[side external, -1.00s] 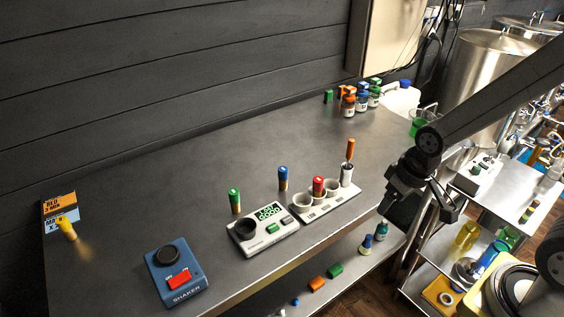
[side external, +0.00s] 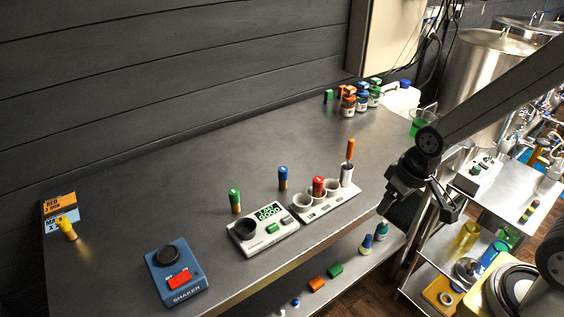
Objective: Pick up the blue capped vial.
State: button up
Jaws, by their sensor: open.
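The blue capped vial (side external: 283,178) stands upright on the dark bench top, behind the scale and the white cup rack. It has a blue cap over a tan body. My gripper (side external: 392,212) is at the right front edge of the bench, to the right of the vial and well apart from it. Its jaws are dark and open, and I see nothing between them.
A white scale (side external: 262,238) and a cup rack (side external: 322,207) with a red capped vial (side external: 318,186) stand in front of the blue vial. A green capped vial (side external: 235,200) is to its left. A blue shaker (side external: 190,288) is front left.

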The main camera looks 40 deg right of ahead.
jog(key=shift+r, duration=0.1)
notch_tip(320, 180, up, 5)
jog(key=n+t+h, duration=0.8)
jog(key=n, duration=2.1)
send_over(283, 177)
jog(key=s+a, duration=0.2)
jog(key=s, duration=0.2)
jog(key=shift+t+y, duration=0.3)
jog(key=f, duration=1.2)
jog(key=shift+w+a+f, duration=0.2)
jog(key=shift+a+f, duration=0.05)
jog(key=shift+f, duration=0.55)
jog(key=shift+x, duration=1.3)
